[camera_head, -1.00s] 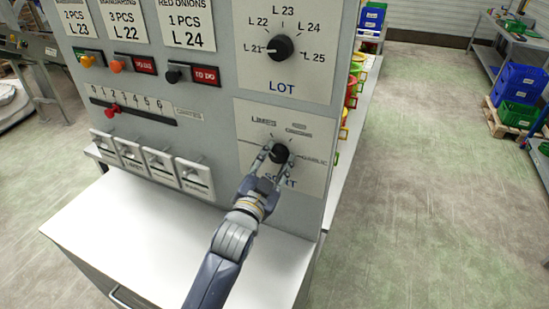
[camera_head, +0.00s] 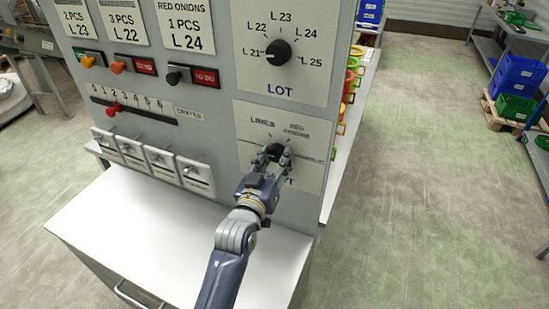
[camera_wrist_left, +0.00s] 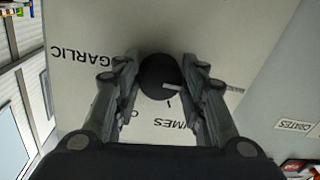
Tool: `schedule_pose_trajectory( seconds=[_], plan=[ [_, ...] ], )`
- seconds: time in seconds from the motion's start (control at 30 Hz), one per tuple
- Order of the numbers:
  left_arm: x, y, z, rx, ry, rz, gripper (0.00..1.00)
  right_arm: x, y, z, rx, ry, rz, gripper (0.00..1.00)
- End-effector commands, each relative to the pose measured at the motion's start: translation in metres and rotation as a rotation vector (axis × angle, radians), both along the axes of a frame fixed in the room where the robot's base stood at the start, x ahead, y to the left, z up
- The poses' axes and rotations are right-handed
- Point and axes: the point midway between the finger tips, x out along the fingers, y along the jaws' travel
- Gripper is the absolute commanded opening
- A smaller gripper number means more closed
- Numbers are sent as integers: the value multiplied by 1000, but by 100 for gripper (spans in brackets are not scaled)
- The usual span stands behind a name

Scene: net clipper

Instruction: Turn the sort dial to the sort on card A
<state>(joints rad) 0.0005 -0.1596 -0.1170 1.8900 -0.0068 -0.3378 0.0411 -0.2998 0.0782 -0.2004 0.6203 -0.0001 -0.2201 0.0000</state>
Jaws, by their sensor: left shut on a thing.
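The sort dial (camera_head: 276,151) is a black round knob on a pale plate on the panel's lower right. My left gripper (camera_head: 275,158) is shut on it, one finger on each side. In the left wrist view the knob (camera_wrist_left: 158,78) sits between the fingertips, and its white pointer line points right, toward the right finger. LIMES and GARLIC read upside down there; another label is partly hidden by the fingers. Three cards hang at the top left; the red onions card (camera_head: 184,22) reads 1 PCS, L 24. The other cards' top lines are cut off. My right gripper is out of view.
Left of the sort plate are a slider (camera_head: 112,110) marked with numbers, several white switches (camera_head: 194,174) and coloured push knobs. A bare white shelf (camera_head: 140,225) juts out below.

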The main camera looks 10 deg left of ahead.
Motion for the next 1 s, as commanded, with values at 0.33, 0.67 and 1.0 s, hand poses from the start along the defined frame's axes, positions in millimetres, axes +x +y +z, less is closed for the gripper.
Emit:
schedule_pose_trajectory(
  seconds=[0.33,0.67,1.0],
  plan=[
    [0,0,-1,-21,6,-1,14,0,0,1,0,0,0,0],
    [0,0,-1,-20,5,-1,59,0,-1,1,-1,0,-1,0],
    [-3,0,-1,-19,5,-1,59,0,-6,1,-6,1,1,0]
  ],
)
